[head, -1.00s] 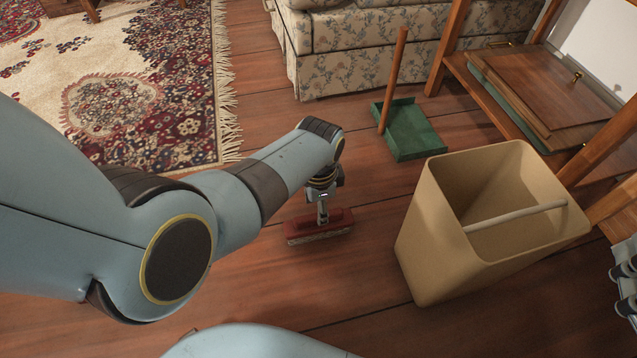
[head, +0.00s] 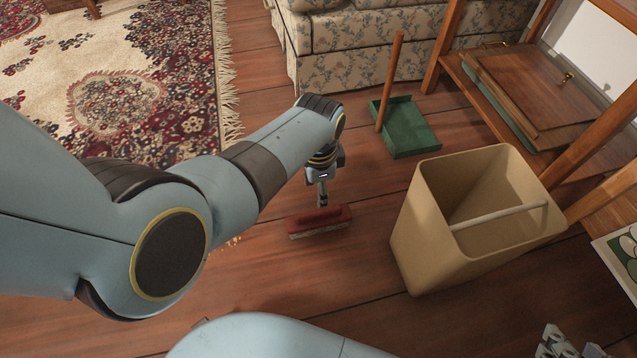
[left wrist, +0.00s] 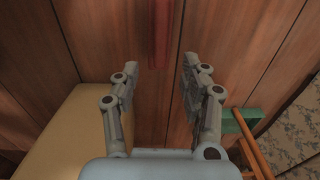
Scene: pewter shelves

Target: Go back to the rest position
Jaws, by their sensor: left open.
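My left gripper (head: 322,185) points down over the wooden floor in the head view. In the left wrist view its two fingers (left wrist: 158,75) stand wide apart with nothing between them. A red brush head (head: 320,218) with pale bristles lies just below it in the head view. Its red top (left wrist: 158,35) shows beyond the fingertips in the wrist view. Whether the gripper touches it is hard to tell in the head view. Part of my right gripper (head: 568,343) shows at the bottom right edge, cut off; its jaw state is unclear.
A tan bin (head: 425,240) with a bar across it stands right of the brush. A green dustpan (head: 410,132) with an upright wooden handle lies behind, near the floral sofa (head: 350,62). Wooden shelves (head: 590,150) stand at right. Yellowish crumbs (head: 232,242) lie partly behind my left arm.

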